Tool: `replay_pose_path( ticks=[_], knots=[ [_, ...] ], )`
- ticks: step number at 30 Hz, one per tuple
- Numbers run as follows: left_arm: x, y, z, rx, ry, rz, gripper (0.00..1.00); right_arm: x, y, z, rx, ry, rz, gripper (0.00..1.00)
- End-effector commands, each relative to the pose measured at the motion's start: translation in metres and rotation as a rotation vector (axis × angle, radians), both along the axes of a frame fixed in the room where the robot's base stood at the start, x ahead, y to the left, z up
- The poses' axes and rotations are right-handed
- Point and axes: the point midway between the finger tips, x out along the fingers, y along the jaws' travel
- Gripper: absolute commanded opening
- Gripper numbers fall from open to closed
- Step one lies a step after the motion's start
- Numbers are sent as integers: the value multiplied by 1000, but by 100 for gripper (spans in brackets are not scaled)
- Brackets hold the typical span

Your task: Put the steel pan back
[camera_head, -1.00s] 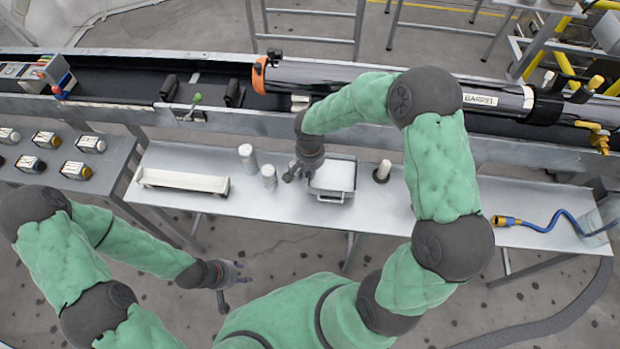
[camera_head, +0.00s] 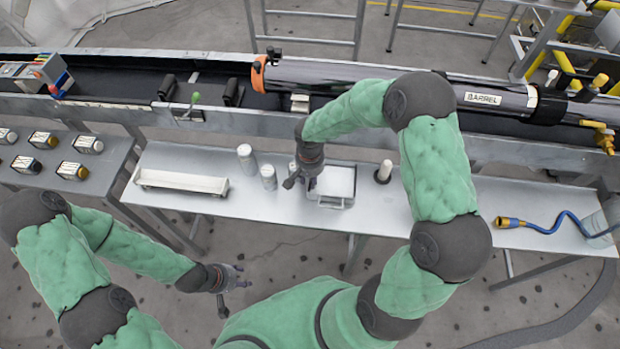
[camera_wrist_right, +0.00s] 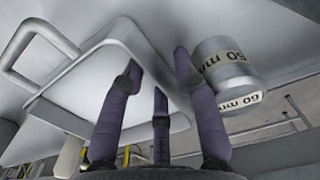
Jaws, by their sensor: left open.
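The steel pan (camera_head: 338,183) is a shallow grey rectangular tray on the metal table, right of my right gripper (camera_head: 301,184). In the right wrist view the pan (camera_wrist_right: 85,72) has a bar handle at the left. The three dark fingers of my right gripper (camera_wrist_right: 158,85) are spread apart. Two overlap the pan and one lies beyond its edge, beside a grey cylinder marked 60 mm (camera_wrist_right: 228,72); I cannot tell whether they touch the pan. My left gripper (camera_head: 232,279) is open and empty, low in front of the table.
Two pale cylinders (camera_head: 246,157) and a white trough (camera_head: 180,181) stand left of the pan. A peg on a dark base (camera_head: 384,172) stands close on its right. A blue hose (camera_head: 550,227) lies at the table's right. The BARREL tube (camera_head: 482,98) lies behind.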

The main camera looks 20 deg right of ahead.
Motion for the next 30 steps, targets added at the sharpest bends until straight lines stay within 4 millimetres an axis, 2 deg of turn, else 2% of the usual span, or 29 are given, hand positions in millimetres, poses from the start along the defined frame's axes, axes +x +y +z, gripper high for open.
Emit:
replay_pose_path(
  ticks=[5, 15, 21, 25, 30],
  knots=[
    [0, 0, 5, 0, 0, 0, 46, 0, 0, 7, -1, -1, 0, 31],
    [0, 0, 32, 0, 0, 0, 46, 1, 0, 72, -1, -3, 0, 31],
    [0, 0, 43, 0, 0, 0, 46, 0, 0, 105, 0, -1, 0, 31],
    [0, 0, 47, 0, 0, 0, 46, 0, 0, 117, -1, -1, 0, 31],
    [0, 0, 48, 0, 0, 0, 46, 0, 0, 123, 0, 0, 0, 31]
  ],
)
